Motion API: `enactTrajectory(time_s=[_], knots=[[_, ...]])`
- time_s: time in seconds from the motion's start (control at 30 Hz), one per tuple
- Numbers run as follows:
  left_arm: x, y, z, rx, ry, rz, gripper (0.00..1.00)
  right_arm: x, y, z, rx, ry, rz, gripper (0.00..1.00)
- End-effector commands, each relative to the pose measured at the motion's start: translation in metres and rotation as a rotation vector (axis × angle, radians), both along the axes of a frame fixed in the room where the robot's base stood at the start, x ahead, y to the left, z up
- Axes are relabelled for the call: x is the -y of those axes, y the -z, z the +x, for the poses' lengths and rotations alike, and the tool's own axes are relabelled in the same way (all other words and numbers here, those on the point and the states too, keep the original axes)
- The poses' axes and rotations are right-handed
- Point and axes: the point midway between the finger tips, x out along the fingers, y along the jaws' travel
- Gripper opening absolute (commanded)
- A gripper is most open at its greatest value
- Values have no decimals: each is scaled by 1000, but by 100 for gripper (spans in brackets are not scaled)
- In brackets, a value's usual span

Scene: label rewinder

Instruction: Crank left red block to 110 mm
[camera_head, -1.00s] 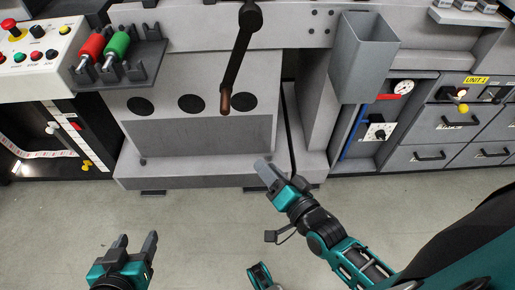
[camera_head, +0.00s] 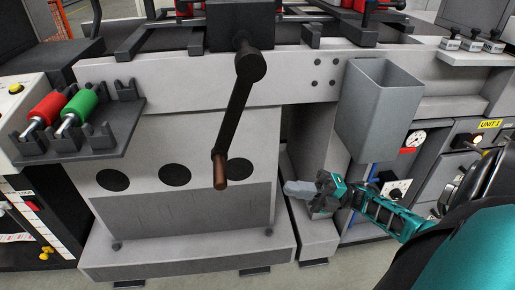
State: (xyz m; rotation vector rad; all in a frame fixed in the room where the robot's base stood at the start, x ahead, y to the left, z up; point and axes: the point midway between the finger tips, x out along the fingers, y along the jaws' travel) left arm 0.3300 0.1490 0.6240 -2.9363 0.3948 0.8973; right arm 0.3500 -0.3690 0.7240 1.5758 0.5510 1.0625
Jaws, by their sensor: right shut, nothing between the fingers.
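A black crank (camera_head: 238,110) with a brown handle (camera_head: 220,171) hangs from a hub on the front of the grey machine, its handle pointing down and slightly left. Red parts show at the top edge, one left of the hub's housing (camera_head: 184,8) and others to its right (camera_head: 362,5); they are cut off, and I cannot tell which is the left red block or read its position. My right gripper (camera_head: 288,187) is shut and empty, right of the crank handle and apart from it. My left gripper is out of view.
A rack (camera_head: 122,125) with a red roller (camera_head: 48,108) and a green roller (camera_head: 80,103) juts out at left. An open grey bin (camera_head: 378,105) hangs above my right forearm. Drawers and a gauge (camera_head: 416,138) stand at right. Space before the crank handle looks clear.

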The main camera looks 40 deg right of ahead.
Motion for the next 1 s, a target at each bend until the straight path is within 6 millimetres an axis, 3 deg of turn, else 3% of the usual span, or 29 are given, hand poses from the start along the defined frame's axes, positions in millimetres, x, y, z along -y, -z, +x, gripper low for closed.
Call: enactTrajectory(time_s=[0.6,1.0], knots=[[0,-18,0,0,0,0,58,-94,-42,57,-1,0,7,0],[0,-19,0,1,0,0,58,-107,-46,65,-4,1,6,0]])
